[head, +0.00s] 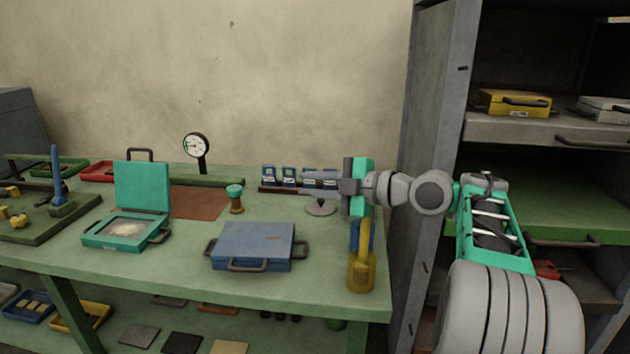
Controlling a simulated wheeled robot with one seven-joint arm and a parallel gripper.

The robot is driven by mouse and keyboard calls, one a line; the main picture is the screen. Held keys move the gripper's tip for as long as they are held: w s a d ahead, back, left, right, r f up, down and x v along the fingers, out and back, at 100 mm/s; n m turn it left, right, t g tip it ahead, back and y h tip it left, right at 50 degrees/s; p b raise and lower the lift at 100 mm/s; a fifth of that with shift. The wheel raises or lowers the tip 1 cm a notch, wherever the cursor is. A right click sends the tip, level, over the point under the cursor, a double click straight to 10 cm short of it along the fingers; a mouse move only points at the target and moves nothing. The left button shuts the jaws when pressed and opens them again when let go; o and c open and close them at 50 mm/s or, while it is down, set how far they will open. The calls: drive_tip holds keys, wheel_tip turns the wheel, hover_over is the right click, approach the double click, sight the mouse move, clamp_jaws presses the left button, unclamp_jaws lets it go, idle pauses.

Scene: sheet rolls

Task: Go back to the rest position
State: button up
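My gripper (320,188) is at the end of my arm, above the right part of the green workbench (340,235), pointing left. Its grey fingers overlap the items behind, so I cannot tell how far apart they are or whether anything is between them. My arm reaches in from the right, with a grey wrist and green links.
A closed blue case (252,245), an open green case (142,190) and a dial gauge (196,147) are to the left. A grey shelf unit (440,150) stands right, close to my arm.

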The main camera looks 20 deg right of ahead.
drive_tip(key=shift+a+r, duration=0.1)
drive_tip(key=shift+a, duration=0.1)
drive_tip(key=s+a+m+g+h+p, duration=0.3)
drive_tip(key=a+m+h+p, duration=0.2)
drive_tip(key=a+m+p, duration=0.55)
drive_tip(key=s+d+f+m+g+h+p, duration=0.2)
drive_tip(key=s+m+p, duration=0.3)
drive_tip(key=s, duration=0.5)
drive_tip(key=s+d+f+m+g+h+p, duration=0.3)
drive_tip(key=s+m, duration=0.3)
drive_tip(key=s, duration=0.4)
drive_tip(key=shift+s+d+f+h+p, duration=0.2)
drive_tip(key=shift+s+f+h+p, duration=0.2)
drive_tip(key=shift+f+h+p, duration=0.35)
